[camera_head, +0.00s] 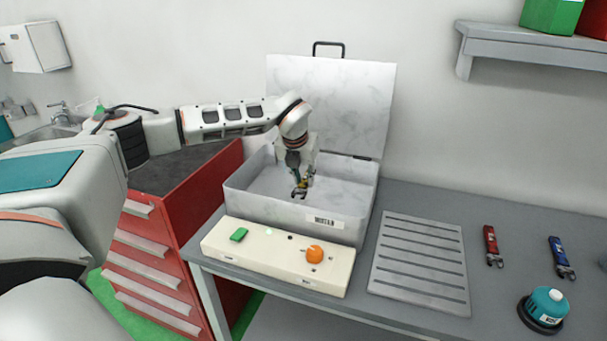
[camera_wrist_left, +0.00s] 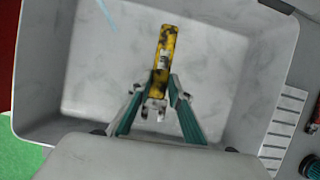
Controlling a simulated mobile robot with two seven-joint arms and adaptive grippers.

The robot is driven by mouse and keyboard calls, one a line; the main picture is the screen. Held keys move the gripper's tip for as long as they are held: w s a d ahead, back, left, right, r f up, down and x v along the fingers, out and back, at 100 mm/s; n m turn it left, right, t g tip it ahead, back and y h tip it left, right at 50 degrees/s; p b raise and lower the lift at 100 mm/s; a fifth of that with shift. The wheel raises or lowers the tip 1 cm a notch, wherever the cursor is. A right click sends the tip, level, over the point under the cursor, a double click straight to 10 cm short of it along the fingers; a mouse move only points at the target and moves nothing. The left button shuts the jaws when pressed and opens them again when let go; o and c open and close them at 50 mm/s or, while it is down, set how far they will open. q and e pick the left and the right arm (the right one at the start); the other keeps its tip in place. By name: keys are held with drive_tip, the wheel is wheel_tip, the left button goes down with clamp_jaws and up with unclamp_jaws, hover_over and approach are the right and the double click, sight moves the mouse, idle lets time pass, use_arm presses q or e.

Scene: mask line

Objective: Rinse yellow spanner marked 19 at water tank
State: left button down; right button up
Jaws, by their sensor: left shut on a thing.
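The yellow spanner (camera_wrist_left: 165,45) has dark smudges along its handle and a pale label whose number I cannot read. My left gripper (camera_wrist_left: 161,88) is shut on it, and the metal jaw end sticks out between the fingers toward the wrist. In the head view my left gripper (camera_head: 301,172) hangs over the open grey tank, with the spanner (camera_head: 304,184) pointing down. The tank (camera_head: 282,213) has its lid raised against the wall and a label on its front. I cannot tell whether the spanner touches anything inside. My right gripper is not in view.
A cream control box (camera_head: 270,262) with a green button (camera_head: 239,234) and an orange knob (camera_head: 315,254) stands before the tank. Right of it lie a slotted rack (camera_head: 418,262), a red spanner (camera_head: 491,243), a blue spanner (camera_head: 560,256) and a teal round device (camera_head: 544,306).

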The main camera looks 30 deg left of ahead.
sight(303, 184)
use_arm(q)
drive_tip(key=shift+f+b, duration=0.3)
drive_tip(key=shift+f, duration=0.3)
wheel_tip(303, 184, down, 2)
drive_tip(key=shift+f+b, duration=0.1)
drive_tip(key=shift+b, duration=0.7)
drive_tip(key=shift+f+b, duration=0.5)
drive_tip(key=shift+f, duration=0.35)
